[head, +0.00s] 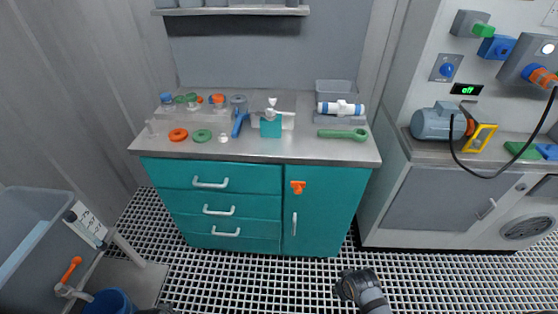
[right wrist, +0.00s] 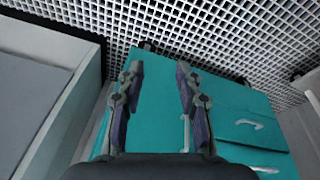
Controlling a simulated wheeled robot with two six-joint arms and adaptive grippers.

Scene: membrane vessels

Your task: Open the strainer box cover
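No box in these frames is clearly recognisable as the strainer box, and I cannot tell which part is its cover. A grey open-topped tank (head: 30,240) with a white label plate (head: 88,222) stands at the lower left in the head view. My right gripper (right wrist: 158,75) is open and empty in the right wrist view, its two fingers apart in front of the teal cabinet (right wrist: 160,105). The end of my right arm shows at the bottom of the head view, in front of the cabinet. My left gripper is not visible.
The cabinet's worktop (head: 300,148) holds rings, fittings, a white-and-blue cartridge (head: 341,108) and a green wrench (head: 343,134). A blue-grey motor (head: 437,122) sits on the right counter. An orange-handled valve (head: 70,272) and blue bucket (head: 108,303) are lower left. Grated floor (head: 300,275) lies clear.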

